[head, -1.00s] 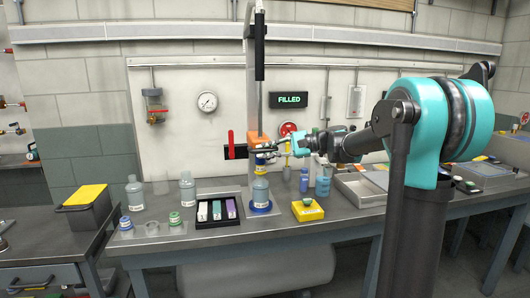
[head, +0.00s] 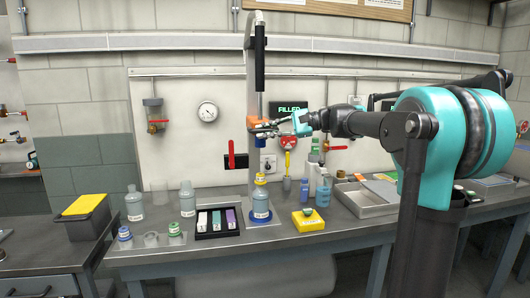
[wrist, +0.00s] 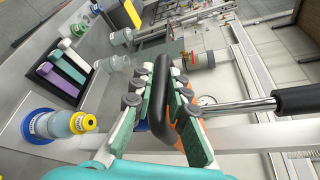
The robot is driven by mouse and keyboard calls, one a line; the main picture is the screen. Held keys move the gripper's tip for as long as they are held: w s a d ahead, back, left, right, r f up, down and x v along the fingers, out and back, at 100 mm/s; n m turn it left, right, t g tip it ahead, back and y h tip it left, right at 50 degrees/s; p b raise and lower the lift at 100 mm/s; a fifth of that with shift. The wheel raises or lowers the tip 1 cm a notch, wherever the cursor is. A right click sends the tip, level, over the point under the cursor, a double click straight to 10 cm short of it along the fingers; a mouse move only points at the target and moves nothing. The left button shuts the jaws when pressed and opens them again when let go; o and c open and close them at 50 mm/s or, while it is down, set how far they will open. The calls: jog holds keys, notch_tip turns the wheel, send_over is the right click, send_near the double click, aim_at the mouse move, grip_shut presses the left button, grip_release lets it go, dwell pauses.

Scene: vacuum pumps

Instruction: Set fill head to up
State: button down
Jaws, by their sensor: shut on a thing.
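The fill head (head: 253,122), orange with a blue nozzle below, sits on an upright metal column (head: 251,75). My gripper (head: 275,125) is at its front right. In the wrist view my gripper (wrist: 161,76) is shut on the fill head's black loop handle (wrist: 160,110), with its green-padded fingers on both sides. A labelled bottle with a yellow neck (head: 261,200) stands upright on the bench below the nozzle, with a gap between them. The bottle also shows in the wrist view (wrist: 62,123). The FILLED display (head: 289,108) is partly hidden by my gripper.
A black tray (head: 217,232) with coloured pieces, clear bottles and jars stand left of the column. A yellow block (head: 308,218), blue bottles and a grey tray (head: 366,203) stand to the right. A red lever (head: 231,155) and a gauge (head: 208,111) are on the wall panel.

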notch_tip(320, 180, up, 10)
jog(key=shift+f, duration=0.1)
dwell(0.4)
jog(key=c, duration=1.6)
grip_release()
jog(key=shift+o, duration=0.6)
jog(key=shift+d, duration=0.1)
jog(key=shift+d, duration=0.3)
jog(key=v, duration=1.1)
jog(key=shift+d, duration=0.15)
